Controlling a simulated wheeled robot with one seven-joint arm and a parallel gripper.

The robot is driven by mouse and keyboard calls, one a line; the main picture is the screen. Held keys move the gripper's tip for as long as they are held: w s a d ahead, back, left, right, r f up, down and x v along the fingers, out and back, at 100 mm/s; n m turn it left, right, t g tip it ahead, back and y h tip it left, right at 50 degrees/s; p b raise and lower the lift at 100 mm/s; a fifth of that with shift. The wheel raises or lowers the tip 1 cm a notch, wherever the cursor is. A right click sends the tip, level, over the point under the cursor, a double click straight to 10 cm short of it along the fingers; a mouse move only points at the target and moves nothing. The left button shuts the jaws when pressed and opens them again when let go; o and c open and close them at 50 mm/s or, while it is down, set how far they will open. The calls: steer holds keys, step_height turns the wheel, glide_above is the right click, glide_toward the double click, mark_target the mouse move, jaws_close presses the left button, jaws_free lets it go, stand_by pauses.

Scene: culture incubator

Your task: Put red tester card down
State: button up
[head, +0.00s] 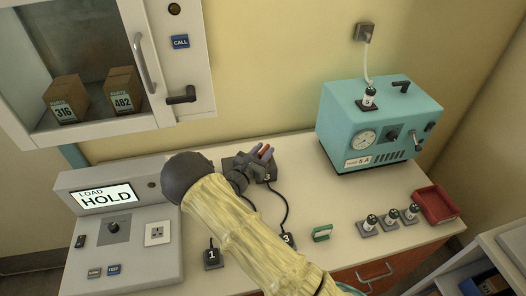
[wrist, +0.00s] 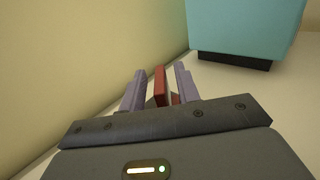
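The red tester card (wrist: 160,86) stands on edge between the two purple fingers of my gripper (wrist: 160,88) in the wrist view. A narrow gap shows on each side of it, so the fingers look open around it. In the head view only a sliver of red (head: 264,150) shows between the fingers of my gripper (head: 262,152). This is over a dark block (head: 272,174) marked 3, near the back of the counter. My gripper and arm hide much of this block. I cannot tell what the card's lower edge rests on.
A teal device (head: 365,125) stands to the right against the wall. A console (head: 120,240) reading HOLD is on the left, under a wall cabinet (head: 145,60). Cabled plugs 1 (head: 212,257) and 3 (head: 288,241), a green piece (head: 322,233) and a red tray (head: 437,205) lie in front.

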steer(key=shift+r, duration=0.15)
steer(key=b+v, duration=0.2)
steer(key=v, duration=1)
stand_by(0.5)
